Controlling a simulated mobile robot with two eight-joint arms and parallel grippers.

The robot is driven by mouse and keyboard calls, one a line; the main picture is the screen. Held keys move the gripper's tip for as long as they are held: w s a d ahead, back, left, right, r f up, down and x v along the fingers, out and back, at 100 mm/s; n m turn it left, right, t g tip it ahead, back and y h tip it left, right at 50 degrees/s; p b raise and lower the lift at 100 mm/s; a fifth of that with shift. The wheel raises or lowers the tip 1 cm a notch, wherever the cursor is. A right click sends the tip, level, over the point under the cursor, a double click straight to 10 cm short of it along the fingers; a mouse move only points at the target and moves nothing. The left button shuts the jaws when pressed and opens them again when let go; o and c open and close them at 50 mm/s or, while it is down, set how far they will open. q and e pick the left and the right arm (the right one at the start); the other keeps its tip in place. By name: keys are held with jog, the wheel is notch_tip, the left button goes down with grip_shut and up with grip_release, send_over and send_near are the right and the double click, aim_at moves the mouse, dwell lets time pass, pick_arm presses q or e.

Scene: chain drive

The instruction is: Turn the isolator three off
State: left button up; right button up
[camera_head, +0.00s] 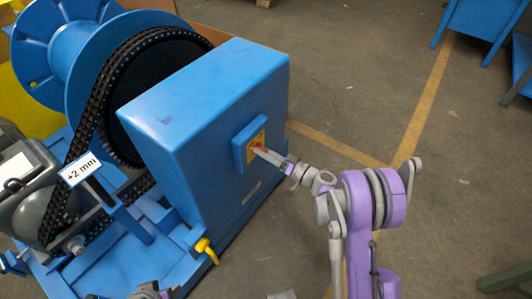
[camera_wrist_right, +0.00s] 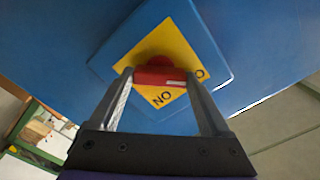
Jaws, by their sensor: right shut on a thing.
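The isolator is a red handle (camera_head: 262,150) on a yellow plate (camera_head: 255,145), mounted on a blue square pad on the right face of the blue housing (camera_head: 205,110). In the right wrist view the red handle (camera_wrist_right: 160,76) lies across between the fingers, in front of the yellow plate (camera_wrist_right: 178,50), with the letters "NO" legible. My right gripper (camera_head: 267,154) is shut on the red handle; it also shows in the right wrist view (camera_wrist_right: 160,82). Only a small part of my left arm's end (camera_head: 150,291) shows at the bottom edge; its fingers cannot be made out.
A blue spool (camera_head: 60,50) and a black chain (camera_head: 97,95) stand left of the housing. A yellow handle (camera_head: 206,248) sticks out from the blue base. A "+2 mm" label (camera_head: 80,170) is by the chain.

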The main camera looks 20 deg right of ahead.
jog(key=o, duration=1.2)
jog(key=p+v, duration=0.1)
jog(key=v, duration=1)
jog(key=shift+a, duration=0.1)
